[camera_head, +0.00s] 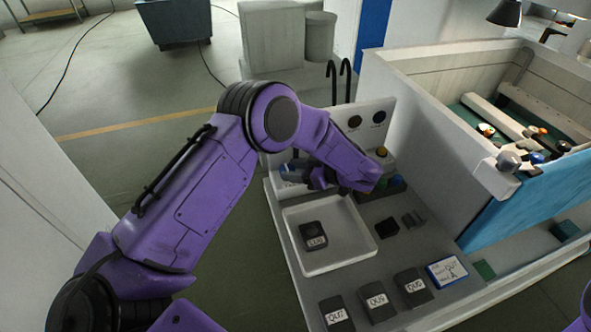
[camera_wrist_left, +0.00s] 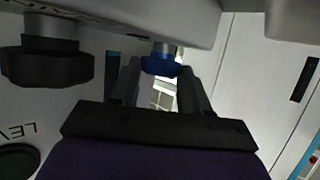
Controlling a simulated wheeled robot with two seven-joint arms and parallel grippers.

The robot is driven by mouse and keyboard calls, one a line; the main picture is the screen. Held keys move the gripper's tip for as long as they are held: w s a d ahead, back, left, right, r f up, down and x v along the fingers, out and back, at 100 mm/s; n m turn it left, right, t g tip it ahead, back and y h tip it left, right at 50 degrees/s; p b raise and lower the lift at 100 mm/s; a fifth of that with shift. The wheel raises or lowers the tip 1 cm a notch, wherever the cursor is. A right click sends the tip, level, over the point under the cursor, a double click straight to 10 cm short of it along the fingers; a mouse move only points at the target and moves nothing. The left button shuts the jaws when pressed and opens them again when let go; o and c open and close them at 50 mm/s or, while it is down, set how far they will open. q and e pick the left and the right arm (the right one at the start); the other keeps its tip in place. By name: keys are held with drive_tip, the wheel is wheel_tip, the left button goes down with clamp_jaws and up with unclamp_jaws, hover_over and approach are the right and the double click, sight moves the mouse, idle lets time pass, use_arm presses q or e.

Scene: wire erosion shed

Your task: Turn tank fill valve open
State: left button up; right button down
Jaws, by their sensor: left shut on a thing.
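My left gripper (camera_head: 318,178) is at the grey panel behind the white tray, partly hidden by my purple wrist. In the left wrist view, its two dark fingers (camera_wrist_left: 160,76) are on either side of a blue knob (camera_wrist_left: 162,63) under a light grey block, and they are shut on it. The knob's handle position is hard to read, and I see no label naming it as the tank fill valve. A larger black knob (camera_wrist_left: 45,67) hangs to the left in the wrist view. My right gripper is out of view.
The white tray (camera_head: 375,240) holds a dark labelled block (camera_head: 313,235). Several more labelled blocks, including one dark block (camera_head: 377,304), stand along the bench front. A blue-framed card (camera_head: 447,271) lies beside them. The large grey tank wall (camera_head: 412,120) bounds the right side.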

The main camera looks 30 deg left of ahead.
use_arm(q)
drive_tip(key=o, duration=0.6)
drive_tip(key=shift+a, duration=0.1)
drive_tip(key=shift+o, duration=0.9)
drive_tip(key=shift+a, duration=0.2)
drive_tip(key=s+b+v, duration=0.1)
drive_tip(key=b+v, duration=0.2)
drive_tip(key=v, duration=0.7)
drive_tip(key=shift+w+d+b, duration=0.2)
drive_tip(key=shift+w+b, duration=0.2)
drive_tip(key=shift+w, duration=0.15)
drive_tip(key=shift+r, duration=0.1)
